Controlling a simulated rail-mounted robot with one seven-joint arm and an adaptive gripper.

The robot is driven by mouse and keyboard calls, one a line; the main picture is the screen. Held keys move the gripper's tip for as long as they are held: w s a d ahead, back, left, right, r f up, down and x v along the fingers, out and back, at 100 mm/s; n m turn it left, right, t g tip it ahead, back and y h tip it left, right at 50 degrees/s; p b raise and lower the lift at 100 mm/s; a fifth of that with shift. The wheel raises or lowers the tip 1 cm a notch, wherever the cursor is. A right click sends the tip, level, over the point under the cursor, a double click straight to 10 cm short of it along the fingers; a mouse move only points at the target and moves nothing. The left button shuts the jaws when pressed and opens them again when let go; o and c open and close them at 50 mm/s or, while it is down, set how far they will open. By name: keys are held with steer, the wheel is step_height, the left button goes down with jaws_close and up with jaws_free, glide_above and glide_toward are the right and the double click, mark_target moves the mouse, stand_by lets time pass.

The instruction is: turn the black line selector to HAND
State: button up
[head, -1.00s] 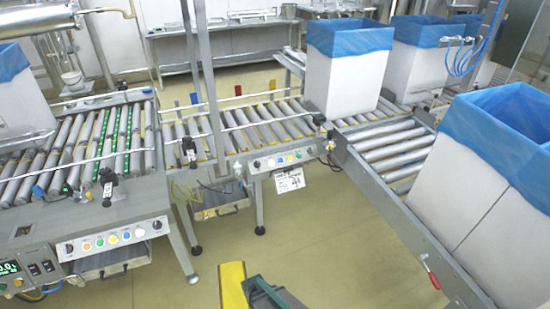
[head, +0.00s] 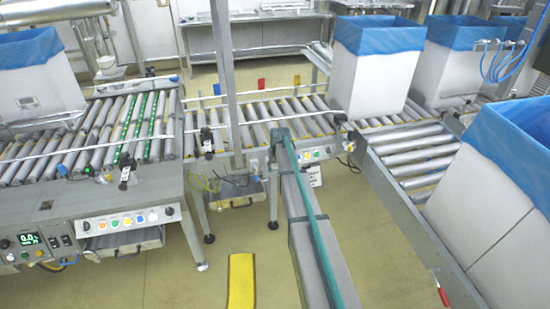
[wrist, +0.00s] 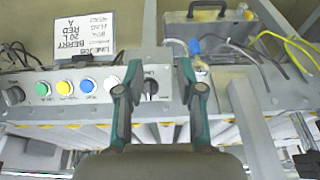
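The black line selector (wrist: 151,88) is a dark round knob on the grey control panel (wrist: 63,103), which appears upside down in the wrist view. It shows between my gripper's fingers, nearer the left finger. Its label and pointer position are too blurred to read. My gripper (wrist: 160,70) is open, with its two teal and grey fingers apart around the knob in the picture; I cannot tell whether either touches it. In the head view, my gripper (head: 279,134) is at the panel, and my arm hides the selector.
On the panel are white (wrist: 111,82), blue (wrist: 87,86), yellow (wrist: 65,88) and green (wrist: 42,90) buttons, plus another black knob (wrist: 14,96). A handwritten sign (wrist: 83,37) hangs beside it. Cables (wrist: 255,50) lie to the right. Lined boxes (head: 372,75) stand on the conveyors.

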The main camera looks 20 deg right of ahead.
steer(key=w+d+r+t, duration=0.1)
steer(key=w+d+r, duration=0.3)
steer(key=w+r, duration=0.2)
steer(key=p+x, duration=0.1)
steer(key=x, duration=0.9)
steer(key=shift+w+f+p, duration=0.15)
steer(key=shift+f+p, duration=0.05)
steer(key=shift+p, duration=0.2)
steer(key=shift+a, duration=0.1)
jaws_close()
